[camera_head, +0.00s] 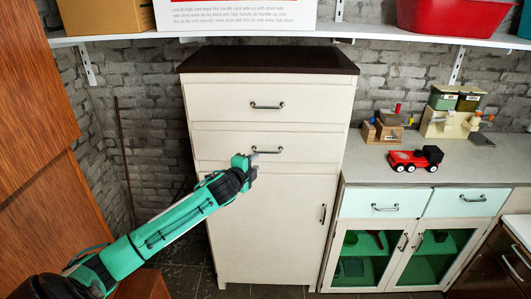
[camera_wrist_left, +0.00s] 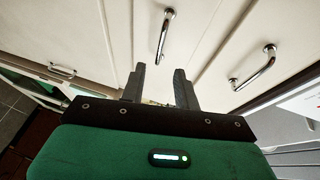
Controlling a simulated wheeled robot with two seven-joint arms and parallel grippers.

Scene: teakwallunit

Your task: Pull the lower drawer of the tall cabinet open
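The tall cream cabinet (camera_head: 225,225) with a dark top stands in the middle of the head view. Its lower drawer (camera_head: 220,143) looks shut, flush with the front. The drawer's metal bar handle (camera_head: 270,151) shows just right of my left gripper (camera_head: 252,165). In the left wrist view my left gripper (camera_wrist_left: 160,88) has its two dark fingers apart with nothing between them. The lower drawer handle (camera_wrist_left: 166,33) lies beyond the fingertips, roughly in line with the gap, apart from them. My right gripper is in neither view.
The upper drawer (camera_head: 220,102) and the cabinet door with its handle (camera_head: 323,214) look shut. A low mint cabinet (camera_head: 370,203) adjoins at the right, with a toy truck (camera_head: 415,159) on top. A wooden panel (camera_head: 35,110) stands at the left. A shelf (camera_head: 370,32) hangs above.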

